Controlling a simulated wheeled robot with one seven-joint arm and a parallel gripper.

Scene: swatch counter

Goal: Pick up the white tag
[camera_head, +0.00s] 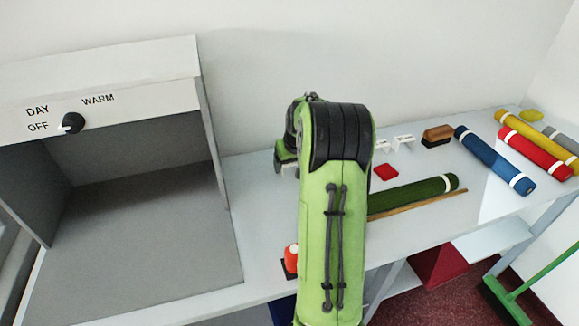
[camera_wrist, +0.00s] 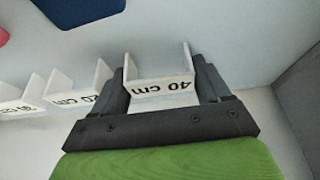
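The white tag (camera_wrist: 160,87), marked "40 cm", is a small folded piece with upright sides. In the wrist view it sits between the two dark fingers of my gripper (camera_wrist: 164,82), its printed strip spanning nearly the whole gap. I cannot tell whether both fingers press on it. In the head view my green arm hides most of that spot. Two more white tags, one reading "20 cm" (camera_wrist: 78,97) and one at the frame's edge (camera_wrist: 18,107), stand to the left in the wrist view. Tags also show in the head view (camera_head: 404,140), right of my arm.
A red swatch (camera_head: 385,171), a wooden-backed brush (camera_head: 438,135), a green roll (camera_head: 412,195) and a blue roll (camera_head: 495,159) lie on the counter. A grey light booth (camera_head: 118,75) stands at the left.

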